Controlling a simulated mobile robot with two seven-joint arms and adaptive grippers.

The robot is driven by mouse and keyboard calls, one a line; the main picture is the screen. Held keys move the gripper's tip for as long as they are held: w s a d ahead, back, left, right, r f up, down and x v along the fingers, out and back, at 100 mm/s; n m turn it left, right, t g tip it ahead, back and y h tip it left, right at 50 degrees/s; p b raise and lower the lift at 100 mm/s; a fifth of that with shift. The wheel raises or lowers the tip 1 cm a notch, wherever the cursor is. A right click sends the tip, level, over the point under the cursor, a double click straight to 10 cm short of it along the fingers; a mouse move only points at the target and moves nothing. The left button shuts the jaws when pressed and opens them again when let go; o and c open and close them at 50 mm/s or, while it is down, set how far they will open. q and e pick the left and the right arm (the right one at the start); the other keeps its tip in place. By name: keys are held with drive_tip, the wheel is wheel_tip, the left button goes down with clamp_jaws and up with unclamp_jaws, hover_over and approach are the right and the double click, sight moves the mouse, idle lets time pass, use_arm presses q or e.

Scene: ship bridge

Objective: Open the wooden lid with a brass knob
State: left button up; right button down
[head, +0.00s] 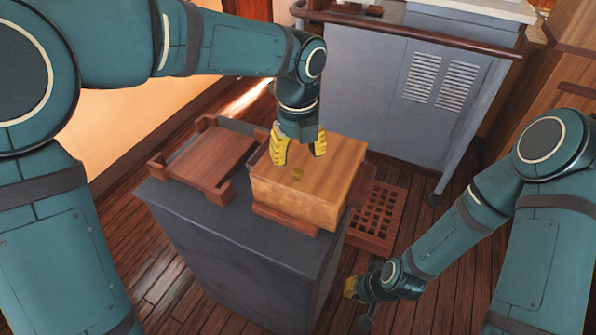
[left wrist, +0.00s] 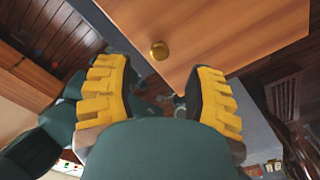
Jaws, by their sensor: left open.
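A light wooden lid (head: 330,165) forms the top of a box on a dark grey stand. It lies flat, with no visible gap. A small brass knob (head: 298,174) sits on it toward the near side. My left gripper (head: 299,152) is above the lid, just beyond the knob, with its yellow fingers apart and nothing between them. In the left wrist view the knob (left wrist: 159,51) lies ahead of the open fingers (left wrist: 160,92), and the lid (left wrist: 215,30) fills the upper part. My right gripper (head: 356,290) hangs low right of the stand, largely hidden; its opening is unclear.
An empty wooden tray (head: 208,158) with raised corners sits left of the box on the grey stand (head: 250,258). A wooden grating (head: 377,215) lies right of the box. A grey cabinet (head: 375,95) with vents and a rail stands behind. Plank floor surrounds the stand.

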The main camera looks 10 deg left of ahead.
sight(298, 171)
use_arm(q)
wheel_tip(298, 171, down, 5)
drive_tip(key=shift+b, duration=0.4)
clamp_jaws()
